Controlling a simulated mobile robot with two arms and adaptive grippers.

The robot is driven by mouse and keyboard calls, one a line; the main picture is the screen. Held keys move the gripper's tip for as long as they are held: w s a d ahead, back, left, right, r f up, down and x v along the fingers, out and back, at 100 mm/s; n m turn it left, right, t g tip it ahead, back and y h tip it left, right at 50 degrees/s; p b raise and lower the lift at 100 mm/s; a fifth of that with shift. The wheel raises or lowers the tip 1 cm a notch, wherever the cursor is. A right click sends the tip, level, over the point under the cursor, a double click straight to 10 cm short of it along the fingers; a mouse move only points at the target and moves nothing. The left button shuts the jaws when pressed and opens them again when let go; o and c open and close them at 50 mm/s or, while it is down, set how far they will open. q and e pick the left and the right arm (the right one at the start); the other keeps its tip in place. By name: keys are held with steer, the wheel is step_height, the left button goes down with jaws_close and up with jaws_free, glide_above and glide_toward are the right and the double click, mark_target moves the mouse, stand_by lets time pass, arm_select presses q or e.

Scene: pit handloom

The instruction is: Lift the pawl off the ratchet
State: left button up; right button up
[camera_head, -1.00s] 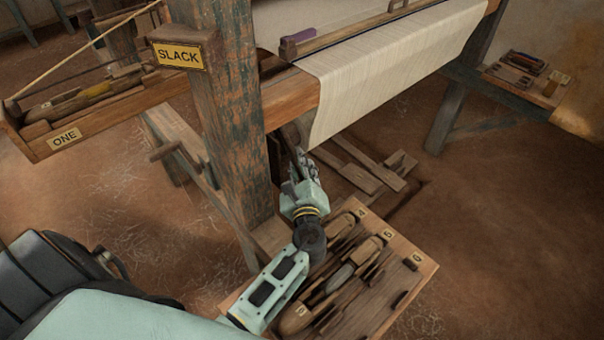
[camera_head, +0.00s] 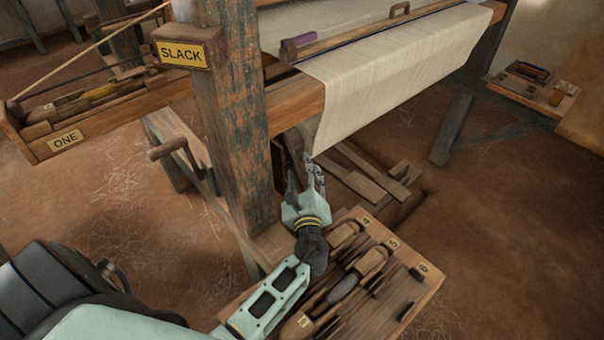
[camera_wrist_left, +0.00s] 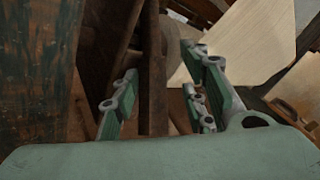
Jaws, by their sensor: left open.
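My left gripper (camera_head: 304,178) is open and empty under the front beam, right of the weathered post. In the left wrist view its fingers (camera_wrist_left: 160,72) stand apart on either side of a dark upright wooden bar (camera_wrist_left: 153,85), which may be the pawl. A rounded brown wooden part (camera_wrist_left: 171,38) beside the bar may be the ratchet. I cannot tell whether the bar touches it. In the head view this spot is dark and partly hidden by the post and gripper. My right gripper is not in view.
The post (camera_head: 228,120) with a SLACK sign (camera_head: 183,54) stands close left of the gripper. Pale cloth (camera_head: 390,75) hangs over the front beam (camera_head: 296,104). A numbered tool board (camera_head: 420,285) lies below. Wooden treadles (camera_head: 368,183) are behind. Open floor is at right.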

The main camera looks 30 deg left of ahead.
arm_select(q)
steer(key=v, duration=1.2)
steer(key=shift+c, duration=0.5)
